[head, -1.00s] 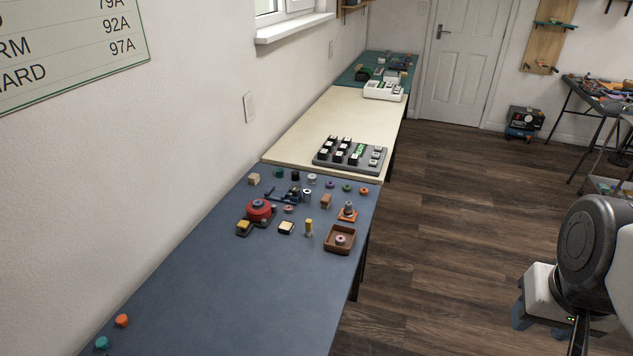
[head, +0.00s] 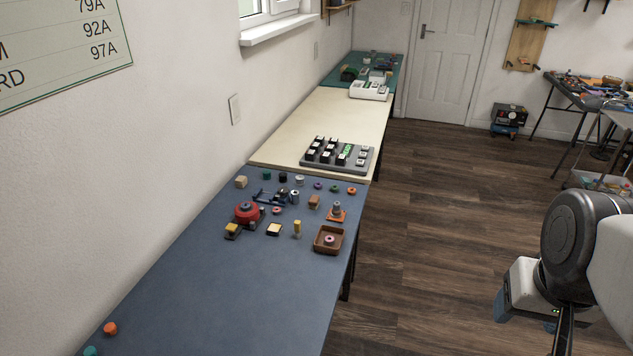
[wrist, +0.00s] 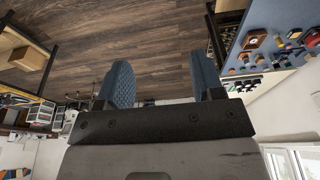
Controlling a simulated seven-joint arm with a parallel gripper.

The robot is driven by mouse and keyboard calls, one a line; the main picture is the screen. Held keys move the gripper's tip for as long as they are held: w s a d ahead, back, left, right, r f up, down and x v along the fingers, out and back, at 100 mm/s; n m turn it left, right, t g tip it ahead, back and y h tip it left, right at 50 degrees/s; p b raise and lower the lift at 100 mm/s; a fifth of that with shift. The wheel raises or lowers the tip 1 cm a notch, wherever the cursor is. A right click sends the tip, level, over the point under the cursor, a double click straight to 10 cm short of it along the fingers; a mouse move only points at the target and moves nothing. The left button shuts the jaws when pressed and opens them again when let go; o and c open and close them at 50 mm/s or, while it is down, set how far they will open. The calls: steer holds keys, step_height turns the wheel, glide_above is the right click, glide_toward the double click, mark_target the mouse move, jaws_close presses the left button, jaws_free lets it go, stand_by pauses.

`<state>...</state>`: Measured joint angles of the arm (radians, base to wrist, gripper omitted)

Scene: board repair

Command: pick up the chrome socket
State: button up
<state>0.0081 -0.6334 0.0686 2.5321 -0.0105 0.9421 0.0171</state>
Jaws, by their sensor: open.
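A small silvery cylinder that looks like the chrome socket (head: 295,194) stands on the blue-grey bench top (head: 235,290), beside a small blue tool. Another pale, shiny round piece (head: 299,180) stands just behind it, so at this size I cannot be sure which is the socket. My gripper (head: 525,316) is at the lower right of the head view, over the floor and well away from the bench. In the wrist view its two blue fingers (wrist: 163,82) are apart with nothing between them. The socket cannot be made out in the wrist view.
Near the socket are a red round piece (head: 247,211), a brown tray (head: 328,240) with a ring-like piece inside, and several small coloured parts. A keypad-like board (head: 337,156) lies on the cream bench behind. The near bench is mostly clear. Open wooden floor (head: 430,220) lies right of it.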

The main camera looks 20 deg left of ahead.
steer(key=w+a+r+n, duration=0.1)
steer(key=w+a+n, duration=0.3)
steer(key=w, duration=0.6)
steer(key=w+a+r+n+g, duration=0.15)
steer(key=w+a, duration=0.35)
steer(key=w, duration=0.5)
steer(key=w+a+r+n+t, duration=0.1)
steer(key=w+a+n, duration=0.3)
steer(key=w, duration=0.7)
steer(key=n+g, duration=0.2)
steer(key=n, duration=1)
glide_above(296, 192)
steer(key=f, duration=1.9)
steer(key=d+f, duration=0.1)
steer(key=f, duration=0.9)
steer(key=shift+f, duration=0.25)
steer(key=shift+a+f, duration=0.35)
steer(key=shift+a, duration=0.05)
